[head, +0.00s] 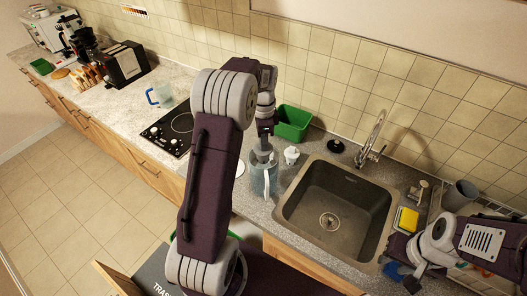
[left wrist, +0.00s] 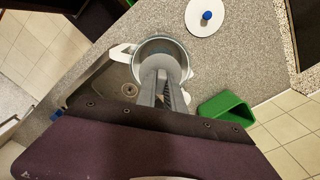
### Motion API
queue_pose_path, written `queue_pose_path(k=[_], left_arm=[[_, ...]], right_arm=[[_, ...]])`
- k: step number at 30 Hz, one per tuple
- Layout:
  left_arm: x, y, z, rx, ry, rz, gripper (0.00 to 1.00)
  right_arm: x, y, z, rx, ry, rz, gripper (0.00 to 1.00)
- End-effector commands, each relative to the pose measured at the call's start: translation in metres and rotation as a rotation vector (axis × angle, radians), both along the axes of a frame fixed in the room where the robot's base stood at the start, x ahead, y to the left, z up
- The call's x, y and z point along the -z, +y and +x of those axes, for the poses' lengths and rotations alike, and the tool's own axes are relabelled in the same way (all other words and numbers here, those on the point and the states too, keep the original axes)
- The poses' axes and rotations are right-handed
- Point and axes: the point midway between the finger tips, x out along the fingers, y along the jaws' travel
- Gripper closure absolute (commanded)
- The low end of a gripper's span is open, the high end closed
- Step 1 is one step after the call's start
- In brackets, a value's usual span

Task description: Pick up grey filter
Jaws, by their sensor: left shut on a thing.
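A clear jug (head: 271,182) with a pale handle stands on the counter left of the sink. It also shows in the left wrist view, where its round rim (left wrist: 183,48) surrounds my fingers. My left gripper (head: 262,150) points down into the jug's mouth and is shut on a grey piece, which looks like the grey filter (head: 262,158). The fingers hide most of the filter in the left wrist view, so its depth in the jug is unclear. My right gripper (head: 408,278) is at the lower right, by the sink's right side; its jaws are not clear.
A green bin (head: 293,122) stands behind the jug, and a small white item (head: 291,155) is beside it. A white lid with a blue knob (left wrist: 206,16) lies near the jug. The empty sink (head: 335,205) is to the right, with a yellow sponge (head: 407,219) beyond.

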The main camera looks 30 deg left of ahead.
Motion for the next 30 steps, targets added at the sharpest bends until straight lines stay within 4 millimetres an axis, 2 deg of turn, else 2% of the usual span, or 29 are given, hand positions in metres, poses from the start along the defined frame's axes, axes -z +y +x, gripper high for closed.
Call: queue_pose_path(k=[10, 24, 30], left_arm=[[-0.004, 0.000, 0.000, 0.000, 0.000, 0.000, 1.00], [-0.050, 0.000, 0.000, 0.000, 0.000, 0.000, 1.00], [-0.050, 0.000, 0.000, 0.000, 0.000, 0.000, 1.00]], right_arm=[[-0.003, 0.000, 0.000, 0.000, 0.000, 0.000, 0.64], [-0.047, 0.000, 0.000, 0.000, 0.000, 0.000, 0.64], [-0.047, 0.000, 0.000, 0.000, 0.000, 0.000, 0.64]])
